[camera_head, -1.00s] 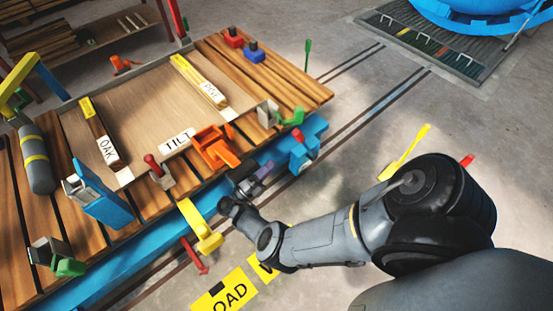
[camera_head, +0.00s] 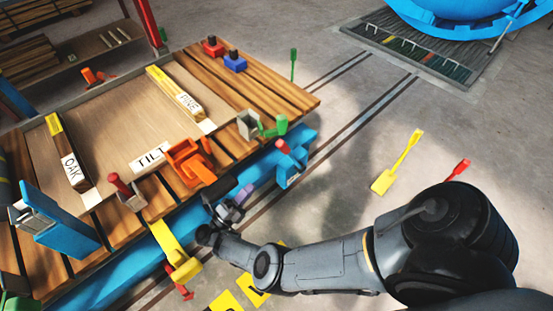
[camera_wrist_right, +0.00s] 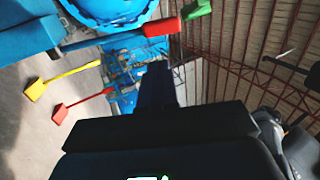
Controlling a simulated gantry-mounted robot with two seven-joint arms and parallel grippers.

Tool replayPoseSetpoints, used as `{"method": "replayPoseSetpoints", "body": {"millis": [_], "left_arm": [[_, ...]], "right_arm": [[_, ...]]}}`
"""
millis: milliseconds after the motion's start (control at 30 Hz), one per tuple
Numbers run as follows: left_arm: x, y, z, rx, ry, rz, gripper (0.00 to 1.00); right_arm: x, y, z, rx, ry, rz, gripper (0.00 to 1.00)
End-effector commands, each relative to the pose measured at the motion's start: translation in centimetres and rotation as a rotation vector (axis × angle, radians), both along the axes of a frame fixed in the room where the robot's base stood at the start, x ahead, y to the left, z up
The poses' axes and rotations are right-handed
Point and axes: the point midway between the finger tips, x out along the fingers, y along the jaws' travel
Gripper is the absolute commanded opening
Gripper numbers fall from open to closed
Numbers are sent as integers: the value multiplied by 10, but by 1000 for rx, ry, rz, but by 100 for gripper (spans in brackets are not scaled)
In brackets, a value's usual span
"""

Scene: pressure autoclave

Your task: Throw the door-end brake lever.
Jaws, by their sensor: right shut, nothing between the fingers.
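A lever with a red grip (camera_head: 283,146) stands at the blue bracket (camera_head: 292,168) on the cart's right end, towards the autoclave. In the right wrist view a red grip on a blue-grey rod (camera_wrist_right: 160,27) shows at the top. My right gripper (camera_head: 238,197) is shut and empty beside the cart's blue side rail, left of and below that lever in the head view, apart from it. Its dark fingers (camera_wrist_right: 156,88) show in the wrist view, below the red grip. My left gripper is not in view.
The cart's plank deck (camera_head: 275,85) carries an orange clamp (camera_head: 190,163), a TILT label (camera_head: 150,157), and oak and pine bars. A yellow hook (camera_head: 174,248) projects from the near side.

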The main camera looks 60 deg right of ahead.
Motion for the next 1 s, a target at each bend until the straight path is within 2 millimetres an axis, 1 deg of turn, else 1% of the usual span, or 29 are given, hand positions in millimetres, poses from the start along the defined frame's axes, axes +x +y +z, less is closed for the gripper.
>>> {"method": "replayPoseSetpoints", "body": {"millis": [133, 267, 500, 700, 900, 1000], "left_arm": [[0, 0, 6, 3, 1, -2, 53], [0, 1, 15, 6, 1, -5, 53], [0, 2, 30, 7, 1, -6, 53], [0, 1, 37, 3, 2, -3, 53], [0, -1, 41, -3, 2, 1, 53], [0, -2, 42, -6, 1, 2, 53]], "right_arm": [[-3, -8, 6, 0, 0, -2, 0], [-9, -23, 15, -2, 2, -3, 0], [-22, -61, 33, -2, 0, -3, 0], [-32, -90, 47, -1, 0, -3, 0], [-39, -110, 55, 0, -1, -2, 0], [-40, -115, 57, 0, 0, -1, 0]]}}
